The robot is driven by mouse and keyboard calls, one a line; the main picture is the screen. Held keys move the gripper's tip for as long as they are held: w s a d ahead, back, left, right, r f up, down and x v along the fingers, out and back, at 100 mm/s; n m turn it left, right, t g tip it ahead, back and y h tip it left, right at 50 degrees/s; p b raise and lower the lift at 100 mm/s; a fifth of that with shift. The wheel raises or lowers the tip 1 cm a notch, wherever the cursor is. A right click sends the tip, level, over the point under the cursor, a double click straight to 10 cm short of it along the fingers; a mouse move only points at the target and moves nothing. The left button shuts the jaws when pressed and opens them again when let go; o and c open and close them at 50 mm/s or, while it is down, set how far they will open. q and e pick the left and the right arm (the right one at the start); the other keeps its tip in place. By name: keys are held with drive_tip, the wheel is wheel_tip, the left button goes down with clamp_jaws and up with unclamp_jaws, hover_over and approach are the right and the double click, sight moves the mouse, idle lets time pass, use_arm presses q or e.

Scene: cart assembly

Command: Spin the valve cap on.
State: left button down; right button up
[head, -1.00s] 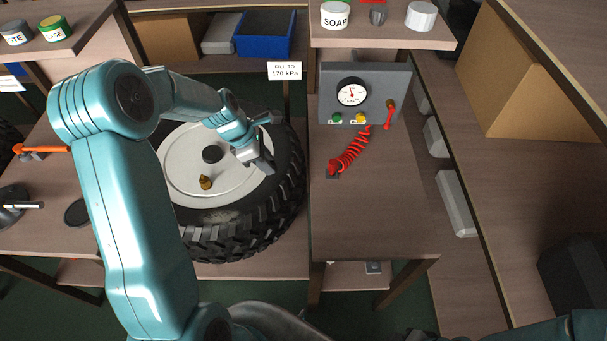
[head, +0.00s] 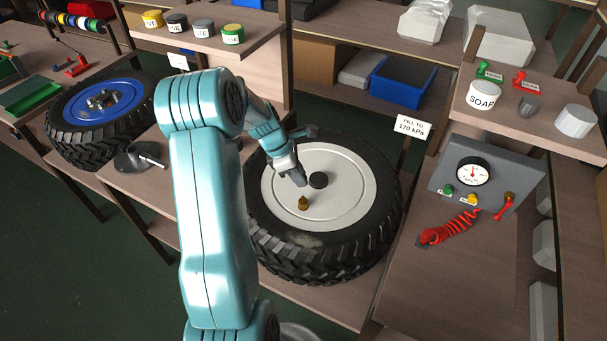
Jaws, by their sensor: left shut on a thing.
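A wheel with a pale grey disc (head: 345,195) and a black knobbly tyre (head: 315,265) lies flat on the bench. A small brass valve stem (head: 303,204) stands up from the disc near its front edge. A black round hub (head: 318,181) sits at the disc's middle. My left gripper (head: 300,182) points down over the disc, just left of the hub and a little behind the stem, apart from it in the picture. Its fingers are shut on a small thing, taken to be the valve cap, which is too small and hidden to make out. My right gripper is out of view.
A grey gauge panel (head: 487,183) with a coiled red hose (head: 448,230) stands right of the wheel. A blue-rimmed wheel (head: 98,108) lies at the left. A shelf with several tins is behind, and a soap tub (head: 483,97) stands upper right.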

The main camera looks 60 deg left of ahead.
use_arm(q)
drive_tip(key=shift+f+b, duration=1.45)
drive_tip(key=shift+f, duration=0.85)
drive_tip(key=shift+r+p, duration=0.1)
drive_tip(key=shift+p, duration=0.25)
drive_tip(key=shift+f, duration=0.2)
